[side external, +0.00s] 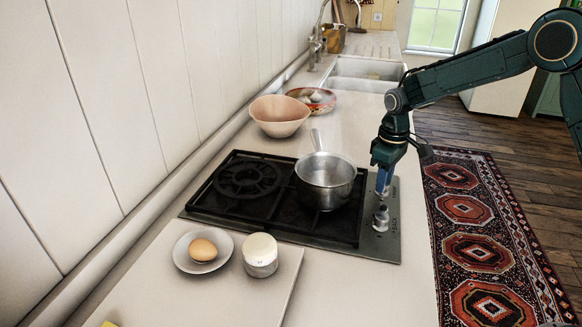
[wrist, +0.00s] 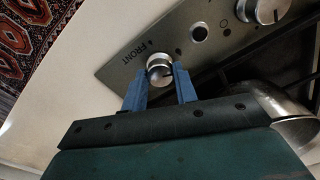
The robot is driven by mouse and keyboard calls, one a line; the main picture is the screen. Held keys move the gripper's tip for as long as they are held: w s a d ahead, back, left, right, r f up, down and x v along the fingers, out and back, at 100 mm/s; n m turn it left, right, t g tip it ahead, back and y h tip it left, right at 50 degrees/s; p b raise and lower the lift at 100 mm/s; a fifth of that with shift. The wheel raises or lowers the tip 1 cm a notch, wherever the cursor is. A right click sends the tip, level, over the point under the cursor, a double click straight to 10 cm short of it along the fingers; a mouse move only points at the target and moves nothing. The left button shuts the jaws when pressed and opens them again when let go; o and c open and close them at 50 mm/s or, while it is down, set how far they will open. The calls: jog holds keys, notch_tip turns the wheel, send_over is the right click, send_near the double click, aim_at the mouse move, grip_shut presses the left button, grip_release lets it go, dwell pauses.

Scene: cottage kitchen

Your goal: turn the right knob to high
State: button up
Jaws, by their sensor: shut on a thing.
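The hob (side external: 310,238) has a steel control strip on its right side. In the wrist view, my gripper (wrist: 163,78) has its blue fingers on both sides of a silver knob (wrist: 159,64) by the word FRONT, shut on it. A second silver knob (wrist: 266,9) sits up and to the right in that view, apart from the fingers; a small dark round button (wrist: 199,32) lies between them. In the side view my gripper (side external: 382,192) points down at the strip, beyond the nearer knob (side external: 381,219). The held knob's exact setting is too small to read.
A steel saucepan (side external: 328,181) stands on the hob close to my gripper, its handle pointing away. A bowl (side external: 280,114) stands behind the hob. An egg (side external: 203,249) on a saucer and a white-topped jar (side external: 261,252) stand in front. The counter right of the strip is clear.

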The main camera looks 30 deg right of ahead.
jog(key=n, duration=0.4)
jog(key=shift+w+n, duration=0.1)
jog(key=shift+n, duration=0.3)
jog(key=shift+r, duration=0.1)
jog(key=o, duration=1)
jog(key=shift+c, duration=0.2)
notch_tip(320, 180, up, 14)
dwell(0.5)
